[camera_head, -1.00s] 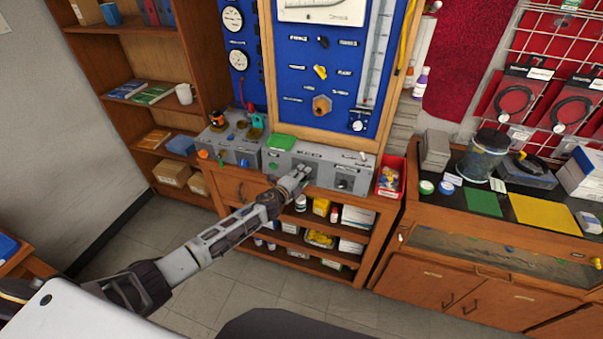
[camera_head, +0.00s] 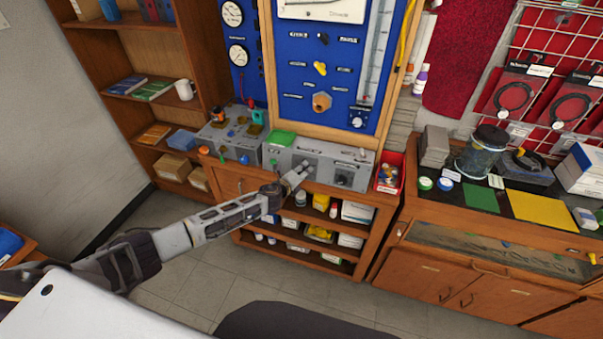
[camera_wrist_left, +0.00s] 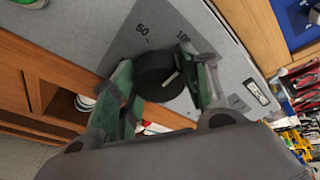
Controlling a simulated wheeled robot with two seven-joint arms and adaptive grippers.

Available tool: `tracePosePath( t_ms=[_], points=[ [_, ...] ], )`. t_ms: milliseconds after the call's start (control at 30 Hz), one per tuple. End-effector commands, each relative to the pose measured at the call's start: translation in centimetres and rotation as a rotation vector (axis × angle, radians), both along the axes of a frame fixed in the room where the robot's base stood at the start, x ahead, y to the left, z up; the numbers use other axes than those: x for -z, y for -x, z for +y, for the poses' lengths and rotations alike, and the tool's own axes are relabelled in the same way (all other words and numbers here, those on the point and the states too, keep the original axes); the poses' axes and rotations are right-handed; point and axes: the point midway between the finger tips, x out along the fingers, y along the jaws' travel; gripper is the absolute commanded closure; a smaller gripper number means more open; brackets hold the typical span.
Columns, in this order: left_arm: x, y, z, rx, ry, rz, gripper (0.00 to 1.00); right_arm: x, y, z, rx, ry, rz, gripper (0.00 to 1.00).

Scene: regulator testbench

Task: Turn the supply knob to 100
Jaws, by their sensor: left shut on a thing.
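The supply knob (camera_wrist_left: 158,76) is a black round knob with a white pointer line, on a dark dial plate (camera_wrist_left: 150,30) of the grey box. The marking 50 shows at the plate's upper left and a partly covered 100 at its upper right. The white line slants up and to the right in the wrist view. My left gripper (camera_wrist_left: 165,88) is shut on the knob, one green-grey finger on each side. In the head view, my left gripper (camera_head: 300,172) is at the grey box's front (camera_head: 322,174) and hides the knob. My right gripper is not in view.
A second dark knob (camera_head: 342,180) sits on the box to the right of the gripper. A green object (camera_head: 281,138) lies on top. A red bin (camera_head: 389,174) stands at its right, another grey unit (camera_head: 232,152) at its left. Shelves with bottles (camera_head: 300,198) are below.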

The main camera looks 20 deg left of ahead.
Motion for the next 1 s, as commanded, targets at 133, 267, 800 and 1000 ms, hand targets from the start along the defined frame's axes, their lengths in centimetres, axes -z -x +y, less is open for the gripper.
tracePosePath(
  t_ms=[133,267,800,1000],
  points=[
    [0.22,0.13,-0.07,0.001,0.0,0.003,0.79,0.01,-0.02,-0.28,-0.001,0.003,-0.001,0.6],
    [0.23,0.14,-0.09,0.001,0.001,0.003,0.53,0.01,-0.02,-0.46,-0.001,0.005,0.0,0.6],
    [0.05,0.08,-0.02,0.0,0.002,0.001,0.33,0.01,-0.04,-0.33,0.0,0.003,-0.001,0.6],
    [-0.06,0.55,0.12,0.0,0.002,0.001,0.33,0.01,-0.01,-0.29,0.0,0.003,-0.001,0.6]
  ],
)
